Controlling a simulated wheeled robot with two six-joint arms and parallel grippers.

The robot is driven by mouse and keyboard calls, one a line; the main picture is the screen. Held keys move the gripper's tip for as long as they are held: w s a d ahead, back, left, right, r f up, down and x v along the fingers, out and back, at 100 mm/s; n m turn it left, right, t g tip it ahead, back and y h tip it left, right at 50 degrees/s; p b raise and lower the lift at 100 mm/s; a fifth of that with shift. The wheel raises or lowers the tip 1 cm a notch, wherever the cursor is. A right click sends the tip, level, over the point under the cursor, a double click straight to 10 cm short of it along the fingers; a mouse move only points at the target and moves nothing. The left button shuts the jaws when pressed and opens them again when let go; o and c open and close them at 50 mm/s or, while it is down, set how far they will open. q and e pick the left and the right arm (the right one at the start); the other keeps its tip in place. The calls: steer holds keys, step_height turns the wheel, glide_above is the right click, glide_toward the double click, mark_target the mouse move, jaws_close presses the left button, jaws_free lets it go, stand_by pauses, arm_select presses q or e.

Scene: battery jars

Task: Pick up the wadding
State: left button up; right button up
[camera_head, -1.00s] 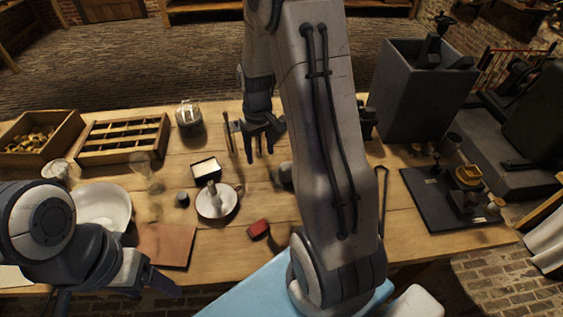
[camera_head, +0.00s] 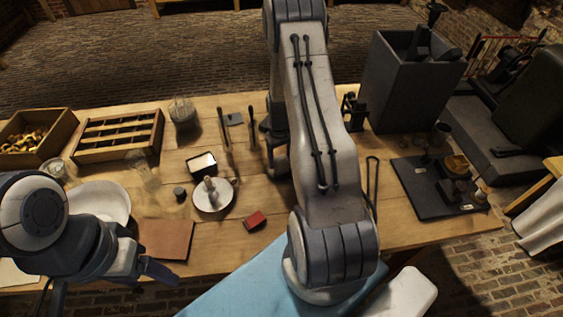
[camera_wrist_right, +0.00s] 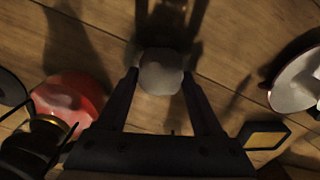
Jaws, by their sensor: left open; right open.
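The wadding, as I take it, is a pale grey rounded lump (camera_wrist_right: 161,72) on the wooden table in the right wrist view. My right gripper (camera_wrist_right: 160,76) is open, with one finger on each side of the lump near the fingertips. I cannot tell whether they touch it. In the head view my right gripper (camera_head: 275,165) is low over the middle of the table, and the arm hides the lump there. My left gripper (camera_head: 155,272) is open and empty over the table's front left edge.
Near the right gripper are a white dish (camera_head: 222,205), a red block (camera_head: 255,220) and upright tools (camera_head: 224,128). A divided wooden tray (camera_head: 120,136) stands at the back left. A grey bin (camera_head: 405,95) and black board (camera_head: 430,200) are on the right.

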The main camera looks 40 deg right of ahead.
mark_target(280, 157)
steer(key=shift+f, duration=0.9)
steer(key=shift+c, duration=0.3)
steer(key=c, duration=0.9)
steer(key=shift+r, duration=0.1)
step_height(280, 157, up, 10)
steer(key=shift+f+b, duration=0.1)
steer(key=shift+b, duration=0.6)
